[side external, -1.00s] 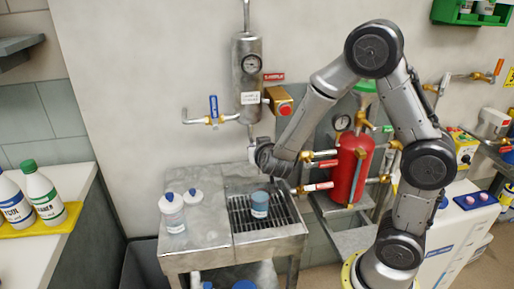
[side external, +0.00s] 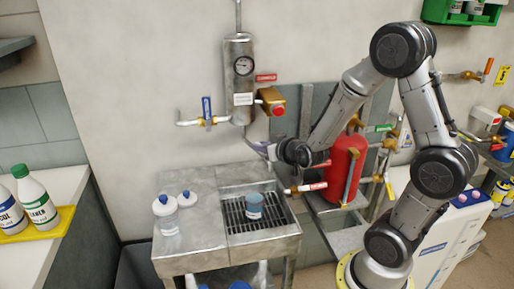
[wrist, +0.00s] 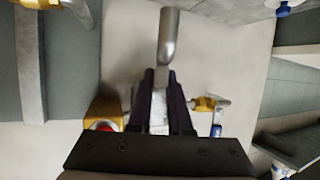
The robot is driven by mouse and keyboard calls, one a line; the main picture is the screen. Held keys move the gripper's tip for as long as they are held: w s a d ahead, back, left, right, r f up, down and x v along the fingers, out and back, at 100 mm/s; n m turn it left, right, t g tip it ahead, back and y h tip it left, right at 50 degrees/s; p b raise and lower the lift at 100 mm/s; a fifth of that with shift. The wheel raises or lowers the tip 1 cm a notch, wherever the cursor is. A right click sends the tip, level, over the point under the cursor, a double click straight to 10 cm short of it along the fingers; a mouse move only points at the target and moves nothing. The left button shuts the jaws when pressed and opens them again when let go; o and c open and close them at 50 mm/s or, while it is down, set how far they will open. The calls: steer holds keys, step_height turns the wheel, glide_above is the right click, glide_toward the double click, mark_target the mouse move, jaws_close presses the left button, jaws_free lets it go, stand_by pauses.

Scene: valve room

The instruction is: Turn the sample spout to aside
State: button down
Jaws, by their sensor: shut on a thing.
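The sample spout is a bare silver tube with a bent end, and it shows in the wrist view (wrist: 168,38) sticking out past my fingertips. My gripper (wrist: 160,78) is shut on the spout, one dark finger on each side. In the side external view my gripper (side external: 262,148) is below the steel sample cylinder (side external: 240,85), to the right of the cylinder's foot. There the spout is small and mostly hidden by my gripper, so its exact angle is hard to tell. A blue-grey cup or jar (side external: 255,204) stands on the sink grate (side external: 236,218), below my gripper.
A blue-tagged valve (side external: 207,112) is left of the cylinder, and a brass block with a red button (side external: 273,102) is right of it. A red tank (side external: 345,165) and pipes with red tags stand close to my wrist.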

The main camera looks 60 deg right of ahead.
steer(key=shift+s+d+n+t+y, duration=0.2)
steer(key=shift+d+n+t+y, duration=0.05)
steer(key=shift+d+n+y, duration=0.5)
steer(key=shift+s+d+n+t+y, duration=0.15)
steer(key=shift+d+n+t+y, duration=0.05)
steer(key=shift+d+n+y, duration=0.55)
steer(key=shift+s+d+n+t+y, duration=0.25)
steer(key=shift+d+n+y, duration=0.4)
steer(key=shift+y, duration=0.25)
steer(key=shift+w+n+y, duration=0.1)
steer(key=shift+n+y, duration=0.15)
steer(key=shift+y, duration=0.05)
steer(key=c, duration=0.8)
jaws_free()
steer(key=shift+c, duration=0.2)
steer(key=v, duration=0.7)
steer(key=shift+s, duration=0.3)
steer(key=shift+a+r, duration=0.1)
